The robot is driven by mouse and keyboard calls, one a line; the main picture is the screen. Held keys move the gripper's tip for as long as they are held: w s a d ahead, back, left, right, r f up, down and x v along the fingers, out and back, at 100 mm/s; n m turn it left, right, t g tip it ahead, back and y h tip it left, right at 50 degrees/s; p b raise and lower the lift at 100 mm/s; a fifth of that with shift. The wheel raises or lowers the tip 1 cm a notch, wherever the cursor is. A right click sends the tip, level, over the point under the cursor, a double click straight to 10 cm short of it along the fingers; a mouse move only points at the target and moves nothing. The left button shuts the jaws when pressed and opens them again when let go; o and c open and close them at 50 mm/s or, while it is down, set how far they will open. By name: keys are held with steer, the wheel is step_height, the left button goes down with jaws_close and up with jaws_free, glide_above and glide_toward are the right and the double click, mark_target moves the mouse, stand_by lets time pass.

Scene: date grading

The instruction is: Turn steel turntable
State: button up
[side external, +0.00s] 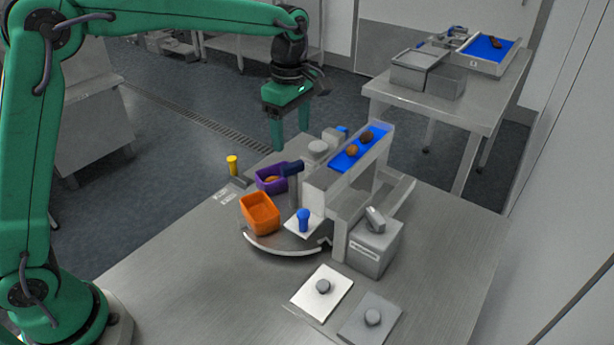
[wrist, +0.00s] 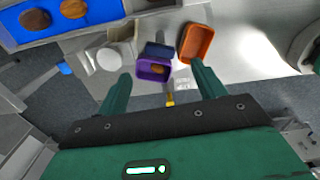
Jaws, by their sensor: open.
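The steel turntable (side external: 285,248) is on the bench, with its curved front rim showing and the rest partly hidden by the things above it. An orange bin (side external: 259,216) and a purple bin (side external: 266,183) sit at its left and back. A blue peg (side external: 303,221) stands upright on a pale plate at its front right. My gripper (side external: 291,138) is open and empty, above and behind the turntable. In the wrist view, the purple bin (wrist: 141,72), holding a brown date (wrist: 158,69), appears between my fingers, and the orange bin (wrist: 196,45) is just beyond the right finger.
A raised blue belt (side external: 345,160) carrying brown dates stands right of the turntable. A dark blue piece (side external: 293,168) tops a post near the bins. A yellow peg (side external: 232,165) is at the left. Two button plates (side external: 305,297) (side external: 357,328) lie in front. The bench's front left is clear.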

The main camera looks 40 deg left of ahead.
mark_target(293, 164)
steer(key=m, duration=0.5)
steer(key=shift+f, duration=0.1)
steer(key=shift+f, duration=3.8)
steer(key=shift+c, duration=0.4)
steer(key=c, duration=1.3)
